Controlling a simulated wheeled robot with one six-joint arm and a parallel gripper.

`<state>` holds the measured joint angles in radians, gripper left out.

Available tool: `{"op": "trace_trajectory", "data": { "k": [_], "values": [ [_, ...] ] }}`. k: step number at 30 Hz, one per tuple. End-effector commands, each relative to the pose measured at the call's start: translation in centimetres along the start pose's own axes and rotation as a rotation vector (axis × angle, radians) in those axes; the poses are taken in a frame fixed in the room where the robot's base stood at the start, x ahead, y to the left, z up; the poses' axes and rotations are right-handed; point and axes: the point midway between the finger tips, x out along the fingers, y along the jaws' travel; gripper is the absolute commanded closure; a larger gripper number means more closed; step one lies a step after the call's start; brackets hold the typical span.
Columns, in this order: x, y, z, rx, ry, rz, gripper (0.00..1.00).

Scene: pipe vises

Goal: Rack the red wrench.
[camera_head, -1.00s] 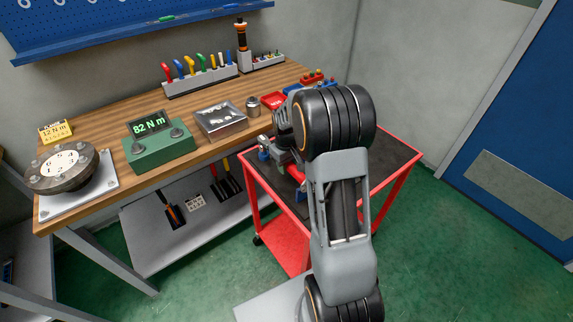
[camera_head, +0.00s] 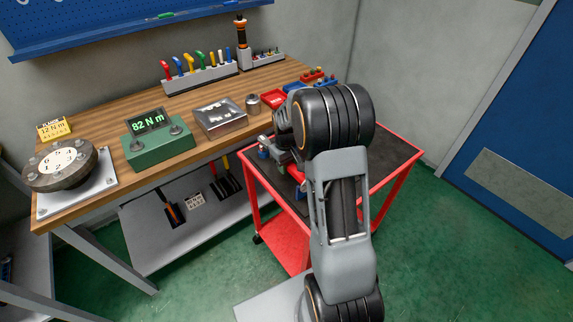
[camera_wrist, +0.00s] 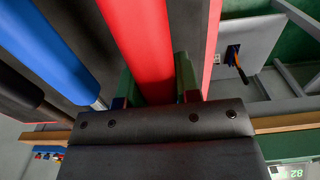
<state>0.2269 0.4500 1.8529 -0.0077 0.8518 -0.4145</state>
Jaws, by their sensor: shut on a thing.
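In the wrist view, a thick red handle, apparently the red wrench (camera_wrist: 140,38), runs between the fingers of my gripper (camera_wrist: 158,88). My gripper is shut on it, and the wrench's far end is out of that view. A blue handle (camera_wrist: 50,45) lies beside it on the left, apart from the fingers. In the head view, my arm hides the gripper and most of the wrench. A grey rack (camera_head: 200,82) with several coloured handles upright in it stands at the back of the workbench.
The red cart (camera_head: 395,185) with a dark top is under my arm; its red rim (camera_wrist: 211,45) runs close on the gripper's right. Green floor is clear at right.

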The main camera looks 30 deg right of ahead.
Motion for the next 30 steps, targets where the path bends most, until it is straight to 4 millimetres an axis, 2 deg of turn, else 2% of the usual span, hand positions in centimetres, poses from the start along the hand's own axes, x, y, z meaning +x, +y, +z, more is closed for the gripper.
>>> {"op": "trace_trajectory", "data": {
  "k": [30],
  "values": [
    [1.1,0.0,-0.1,0.0,0.002,0.001,1.0]
  ]
}}
